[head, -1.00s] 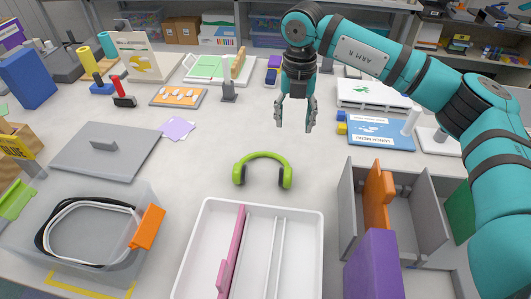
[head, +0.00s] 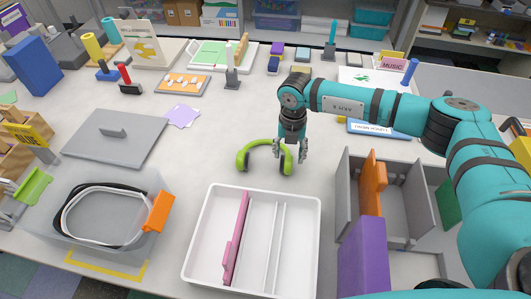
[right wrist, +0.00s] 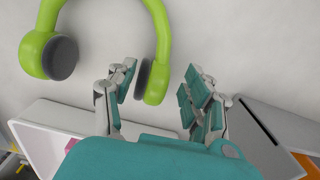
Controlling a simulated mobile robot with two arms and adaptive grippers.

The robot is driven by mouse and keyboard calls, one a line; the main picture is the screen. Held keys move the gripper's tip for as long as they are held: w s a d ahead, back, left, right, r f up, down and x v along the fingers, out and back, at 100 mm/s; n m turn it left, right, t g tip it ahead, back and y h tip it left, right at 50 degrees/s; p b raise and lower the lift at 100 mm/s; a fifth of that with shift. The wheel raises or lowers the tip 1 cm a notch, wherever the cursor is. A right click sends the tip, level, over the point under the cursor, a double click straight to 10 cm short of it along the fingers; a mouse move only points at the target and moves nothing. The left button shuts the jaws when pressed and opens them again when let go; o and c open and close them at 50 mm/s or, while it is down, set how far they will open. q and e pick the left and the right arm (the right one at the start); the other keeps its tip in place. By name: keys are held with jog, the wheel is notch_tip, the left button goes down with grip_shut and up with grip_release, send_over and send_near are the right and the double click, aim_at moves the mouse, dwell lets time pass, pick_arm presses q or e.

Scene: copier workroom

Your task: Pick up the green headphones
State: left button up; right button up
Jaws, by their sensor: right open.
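The green headphones (head: 259,144) lie on the light table, behind the white tray, with the band arching away and the dark ear pads nearer me. My right gripper (head: 290,160) is open, low over the right end of the headphones, and partly covers them in the head view. In the right wrist view, the headphones (right wrist: 160,32) show at the upper left. My left gripper is not in view.
The white tray (head: 205,240) with a pink divider stands in front of the headphones. A grey bin (head: 409,205) with orange and purple items stands to the right. A grey lid (head: 85,150) and a clear box with a cable lie left.

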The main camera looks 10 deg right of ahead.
jog(key=shift+f, duration=1.2)
jog(key=shift+r, duration=0.1)
grip_shut()
